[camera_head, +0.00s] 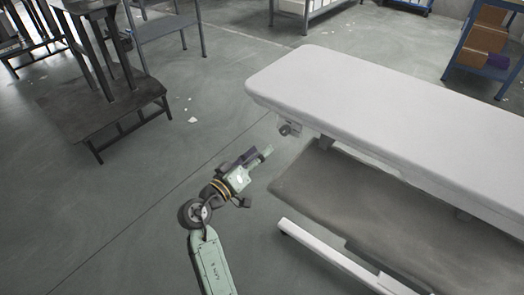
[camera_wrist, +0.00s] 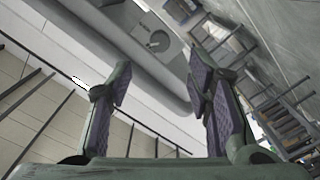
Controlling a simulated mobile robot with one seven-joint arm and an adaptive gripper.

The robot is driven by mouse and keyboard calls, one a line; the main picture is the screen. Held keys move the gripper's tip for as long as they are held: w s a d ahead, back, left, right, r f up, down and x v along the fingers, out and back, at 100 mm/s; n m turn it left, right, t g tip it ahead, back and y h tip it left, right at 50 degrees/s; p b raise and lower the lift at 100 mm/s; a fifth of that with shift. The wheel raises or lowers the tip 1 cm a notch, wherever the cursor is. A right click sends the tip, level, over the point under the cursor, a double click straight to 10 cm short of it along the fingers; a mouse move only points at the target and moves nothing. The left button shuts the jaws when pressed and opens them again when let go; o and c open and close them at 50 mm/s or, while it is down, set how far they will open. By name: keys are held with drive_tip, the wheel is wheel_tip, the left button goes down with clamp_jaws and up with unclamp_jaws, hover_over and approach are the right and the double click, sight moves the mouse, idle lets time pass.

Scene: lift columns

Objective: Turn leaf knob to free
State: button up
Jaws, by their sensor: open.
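A long white padded table (camera_head: 400,90) fills the right of the head view. A small grey knob (camera_head: 290,129) sits under the edge of its top, near its left end. In the wrist view the knob (camera_wrist: 157,41) shows as a round grey piece on a plate, beyond the fingertips and between them. My gripper (camera_head: 263,154) is just to the left of and below the knob in the head view, apart from it. In the wrist view my gripper (camera_wrist: 160,72) has its two purple-padded fingers spread, with nothing between them. The knob's exact turn angle is too small to tell.
Under the table top is a grey lower panel (camera_head: 330,185) and a white base bar (camera_head: 335,258). A dark metal stand (camera_head: 105,105) is at upper left. A blue shelf (camera_head: 490,75) with boxes is at upper right. The floor left of the table is mostly clear.

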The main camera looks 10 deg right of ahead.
sight(283, 133)
drive_tip(key=w+d+m, duration=0.2)
drive_tip(key=d+m, duration=0.1)
drive_tip(key=w+d+m+b, duration=0.1)
drive_tip(key=w+d+m, duration=0.1)
drive_tip(key=w+d, duration=0.1)
drive_tip(key=w+d+m, duration=0.3)
drive_tip(key=d, duration=0.1)
drive_tip(key=shift+d+m, duration=0.15)
drive_tip(key=shift+m, duration=0.15)
idle(0.4)
clamp_jaws()
idle(0.5)
